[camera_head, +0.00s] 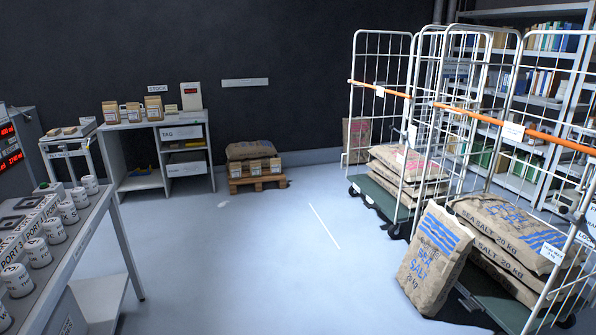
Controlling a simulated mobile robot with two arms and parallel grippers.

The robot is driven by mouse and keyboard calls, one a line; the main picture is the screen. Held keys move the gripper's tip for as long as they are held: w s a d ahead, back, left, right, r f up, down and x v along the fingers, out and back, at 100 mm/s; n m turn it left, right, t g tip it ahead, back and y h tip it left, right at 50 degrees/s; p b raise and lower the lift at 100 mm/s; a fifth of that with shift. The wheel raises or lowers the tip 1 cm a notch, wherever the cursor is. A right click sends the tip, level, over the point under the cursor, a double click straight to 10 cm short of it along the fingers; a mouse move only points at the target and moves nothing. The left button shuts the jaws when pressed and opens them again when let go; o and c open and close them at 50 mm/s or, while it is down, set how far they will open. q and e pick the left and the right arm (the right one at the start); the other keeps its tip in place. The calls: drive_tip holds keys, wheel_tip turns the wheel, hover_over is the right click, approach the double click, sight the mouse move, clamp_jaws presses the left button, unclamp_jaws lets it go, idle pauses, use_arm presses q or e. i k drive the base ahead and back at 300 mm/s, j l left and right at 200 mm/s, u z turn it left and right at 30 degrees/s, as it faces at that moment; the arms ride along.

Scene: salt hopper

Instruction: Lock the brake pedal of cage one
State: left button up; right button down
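Two wire roll cages stand on the right. The farther cage (352,100) has an orange bar, a dark green base and stacked sacks (408,165). The nearer cage (489,150) has an orange bar and holds sea salt sacks (510,228). One sea salt sack (435,258) leans upright at the nearer cage's front left corner. White tags hang on both cages, too small to read, so I cannot tell which is cage one. I cannot make out a brake pedal clearly; the nearer cage's lower front is partly hidden by the leaning sack. Neither gripper is in view.
A counter with white containers (38,252) runs along the left. A stock bench (150,128) and a low pallet (257,180) with a sack and packets stand by the back wall. Shelves (520,185) stand behind the cages. The middle floor (260,270) is clear.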

sight(374, 206)
drive_tip(key=i+z, duration=0.2)
drive_tip(key=i, duration=0.95)
drive_tip(key=i+j+z, duration=0.15)
drive_tip(key=i, duration=1)
drive_tip(key=i+l, duration=0.1)
drive_tip(key=i, duration=2.3)
drive_tip(key=i+j+z, duration=0.2)
drive_tip(key=i, duration=0.35)
drive_tip(key=i+j+z, duration=0.25)
drive_tip(key=i, duration=0.3)
drive_tip(key=l, duration=0.1)
